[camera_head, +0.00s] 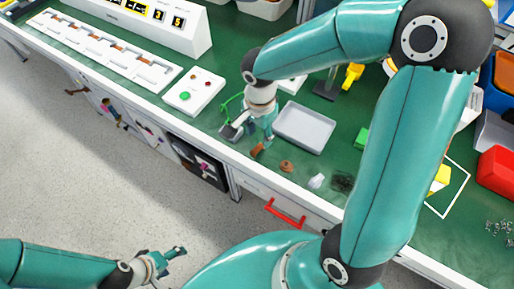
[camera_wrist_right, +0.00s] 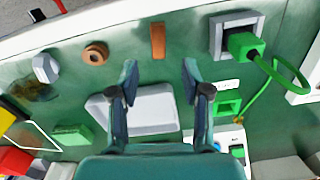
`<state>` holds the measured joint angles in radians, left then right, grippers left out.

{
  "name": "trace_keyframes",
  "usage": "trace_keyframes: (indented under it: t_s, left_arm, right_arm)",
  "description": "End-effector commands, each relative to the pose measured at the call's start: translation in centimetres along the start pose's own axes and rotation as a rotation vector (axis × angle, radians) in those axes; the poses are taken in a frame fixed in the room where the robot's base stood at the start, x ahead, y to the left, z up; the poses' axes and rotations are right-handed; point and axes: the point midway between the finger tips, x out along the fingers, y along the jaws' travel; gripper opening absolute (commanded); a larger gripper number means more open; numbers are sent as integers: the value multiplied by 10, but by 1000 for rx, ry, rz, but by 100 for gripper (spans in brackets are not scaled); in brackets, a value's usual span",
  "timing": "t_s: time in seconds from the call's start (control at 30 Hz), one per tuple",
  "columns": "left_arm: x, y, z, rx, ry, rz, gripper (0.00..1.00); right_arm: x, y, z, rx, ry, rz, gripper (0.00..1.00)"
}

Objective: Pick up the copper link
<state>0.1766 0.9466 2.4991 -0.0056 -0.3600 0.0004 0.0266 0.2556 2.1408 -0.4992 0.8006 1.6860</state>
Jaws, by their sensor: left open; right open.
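The copper link (camera_wrist_right: 158,40) is a short flat copper-brown bar on the green bench top, beyond my right fingertips in the right wrist view. In the head view the copper link (camera_head: 258,149) lies near the bench's front edge, just below my right gripper (camera_head: 259,135). In the wrist view my right gripper (camera_wrist_right: 160,82) is open and empty, its two fingers apart, with the link ahead of the gap between them. My left gripper (camera_head: 172,256) is open and empty over the floor, away from the bench.
A grey tray (camera_head: 305,128) lies right of the link. A copper ring (camera_head: 286,166) and a small white piece (camera_head: 316,181) lie near the front edge. A grey socket with a green plug (camera_wrist_right: 241,42) and cable stands beside the link. A white button box (camera_head: 194,91) stands further left.

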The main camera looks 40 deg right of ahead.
Motion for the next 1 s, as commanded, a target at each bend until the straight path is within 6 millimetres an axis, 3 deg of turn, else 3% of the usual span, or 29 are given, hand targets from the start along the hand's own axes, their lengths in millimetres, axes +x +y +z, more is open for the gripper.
trace_keyframes:
  t_s: [0.17,0.43,0.73,1.0]
  left_arm:
    - [-2,1,0,0,0,0,77]
    - [-4,2,0,0,0,0,77]
    - [-4,2,0,0,0,0,77]
    - [-4,2,0,0,0,0,77]
  right_arm:
    - [12,2,1,3,-2,5,48]
    - [49,2,3,1,-2,3,48]
    - [54,2,3,2,-2,-1,48]
    - [54,2,3,3,-2,-1,5]
